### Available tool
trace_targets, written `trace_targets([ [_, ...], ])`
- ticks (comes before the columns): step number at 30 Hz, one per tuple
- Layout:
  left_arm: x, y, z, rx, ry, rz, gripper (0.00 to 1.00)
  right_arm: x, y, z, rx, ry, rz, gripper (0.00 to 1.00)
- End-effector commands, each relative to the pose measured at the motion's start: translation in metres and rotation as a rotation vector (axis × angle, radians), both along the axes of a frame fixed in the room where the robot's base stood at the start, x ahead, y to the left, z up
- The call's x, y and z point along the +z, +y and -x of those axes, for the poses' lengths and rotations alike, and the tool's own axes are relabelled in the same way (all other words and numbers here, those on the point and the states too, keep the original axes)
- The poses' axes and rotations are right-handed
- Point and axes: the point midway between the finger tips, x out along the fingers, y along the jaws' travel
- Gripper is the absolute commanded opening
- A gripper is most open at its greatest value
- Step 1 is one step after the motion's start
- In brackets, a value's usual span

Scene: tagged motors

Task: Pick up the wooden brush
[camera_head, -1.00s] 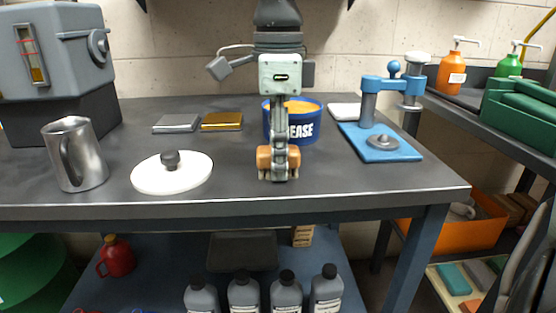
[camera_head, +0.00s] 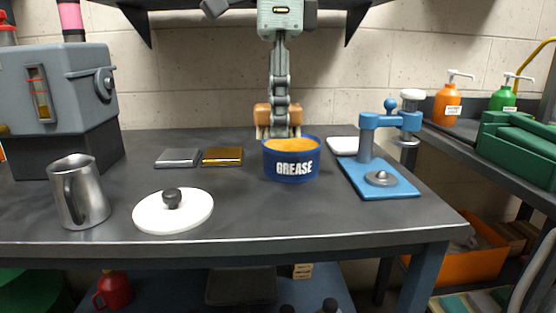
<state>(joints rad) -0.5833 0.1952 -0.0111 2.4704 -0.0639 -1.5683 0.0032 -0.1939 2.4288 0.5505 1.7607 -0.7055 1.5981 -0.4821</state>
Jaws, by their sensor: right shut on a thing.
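The wooden brush (camera_head: 262,115) is an orange-brown block with pale bristles pointing down. My right gripper (camera_head: 279,119) comes down from above and is shut on the middle of the brush, with wood showing on both sides of the fingers. The brush appears just above or behind the back rim of the blue grease tub; I cannot tell how far it is from the tub or the bench. My left gripper is not in view.
The blue grease tub (camera_head: 291,168) stands below. Two small plates, silver (camera_head: 178,158) and gold (camera_head: 222,157), lie to its left. A white lid (camera_head: 172,217) and metal jug (camera_head: 80,195) are front left. A blue press (camera_head: 385,182) is right. The bench's front middle is clear.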

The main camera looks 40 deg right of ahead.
Motion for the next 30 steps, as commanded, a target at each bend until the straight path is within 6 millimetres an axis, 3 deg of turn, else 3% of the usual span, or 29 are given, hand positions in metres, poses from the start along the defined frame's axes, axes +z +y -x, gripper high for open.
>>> trace_targets([
  [1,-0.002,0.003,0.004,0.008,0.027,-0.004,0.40,0.023,0.000,-0.001,-0.002,-0.007,0.001,0.02],
  [3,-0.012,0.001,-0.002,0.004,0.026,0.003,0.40,0.046,0.001,-0.001,-0.001,-0.006,0.000,0.02],
  [12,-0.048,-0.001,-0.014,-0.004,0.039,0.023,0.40,0.123,0.001,0.000,0.000,-0.001,0.001,0.02],
  [19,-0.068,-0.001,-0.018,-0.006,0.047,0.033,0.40,0.148,0.000,0.000,0.001,0.001,-0.001,0.02],
  [30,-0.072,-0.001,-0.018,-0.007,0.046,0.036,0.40,0.151,0.000,0.000,0.001,0.001,0.000,0.02],
])
